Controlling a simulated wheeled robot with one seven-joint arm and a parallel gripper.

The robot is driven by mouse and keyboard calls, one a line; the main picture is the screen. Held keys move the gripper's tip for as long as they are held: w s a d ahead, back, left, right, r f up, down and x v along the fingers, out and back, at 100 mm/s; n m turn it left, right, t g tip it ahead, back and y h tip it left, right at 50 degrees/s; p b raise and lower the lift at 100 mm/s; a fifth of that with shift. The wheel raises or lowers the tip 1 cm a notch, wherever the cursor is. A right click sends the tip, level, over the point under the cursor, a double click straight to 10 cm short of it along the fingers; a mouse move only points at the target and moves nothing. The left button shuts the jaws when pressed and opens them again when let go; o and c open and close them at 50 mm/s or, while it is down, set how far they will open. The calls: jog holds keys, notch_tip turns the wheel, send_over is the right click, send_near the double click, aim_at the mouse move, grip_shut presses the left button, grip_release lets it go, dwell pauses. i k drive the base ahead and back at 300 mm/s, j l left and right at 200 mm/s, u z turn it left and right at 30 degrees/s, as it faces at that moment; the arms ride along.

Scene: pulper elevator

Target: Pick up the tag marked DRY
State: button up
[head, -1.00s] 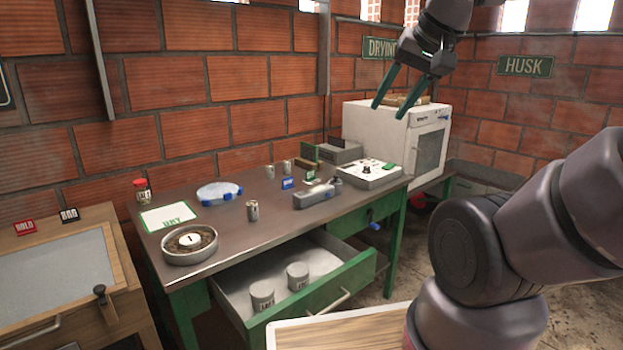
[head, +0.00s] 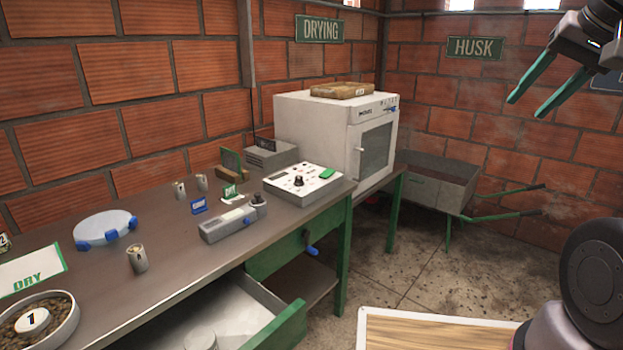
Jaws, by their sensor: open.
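A small green-and-white tag (head: 230,193) stands on the metal table, behind a grey handheld device; its lettering looks like DRY. A blue tag (head: 199,205) stands just left of it, its word too small to read surely. A white mat (head: 30,272) with a green edge, marked DRY, lies at the table's left. My gripper (head: 531,113) is open and empty, high in the air at the upper right, in front of the brick wall and far from the tags.
The table (head: 165,283) also holds a grey device (head: 228,226), a white instrument (head: 312,184), metal cups and a white dish (head: 104,226). An open drawer (head: 245,318) juts out in front. A white oven (head: 325,118) and a wheelbarrow (head: 435,185) stand beyond.

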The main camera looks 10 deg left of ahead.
aim_at(230, 192)
jog(key=i+l+z, duration=0.3)
jog(key=i+z, duration=0.3)
jog(key=i, duration=0.15)
jog(key=i+u, duration=0.3)
jog(key=i+l+u, duration=0.25)
jog(key=i, duration=0.2)
jog(key=i+j+u, duration=0.1)
jog(key=u, duration=0.3)
jog(key=i+u, duration=0.25)
jog(key=u, duration=0.15)
jog(key=i+u, duration=0.2)
jog(key=u, duration=0.2)
jog(key=i+l+u, duration=0.15)
jog(key=u, duration=0.3)
jog(key=i+l+u, duration=0.2)
jog(key=i+u, duration=0.25)
jog(key=k, duration=0.1)
